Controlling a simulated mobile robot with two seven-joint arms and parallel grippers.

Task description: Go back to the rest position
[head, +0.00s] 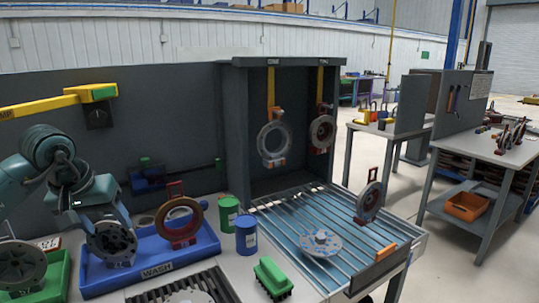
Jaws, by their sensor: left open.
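My left gripper (97,220) is open at the left, just above a dark round flange (111,241) at the blue WASH tray (205,247). The picture is too small to tell whether the fingers touch that flange. A reddish-brown ring with a red handle (180,220) stands upright in the same tray. My right gripper is not in view.
Two rings hang from yellow hooks in the dark cabinet (240,150). A slatted table (268,228) bears a flat disc (321,243) and an upright ring (370,200). Green (228,212) and blue (246,235) cans and a green brush (272,277) stand nearby.

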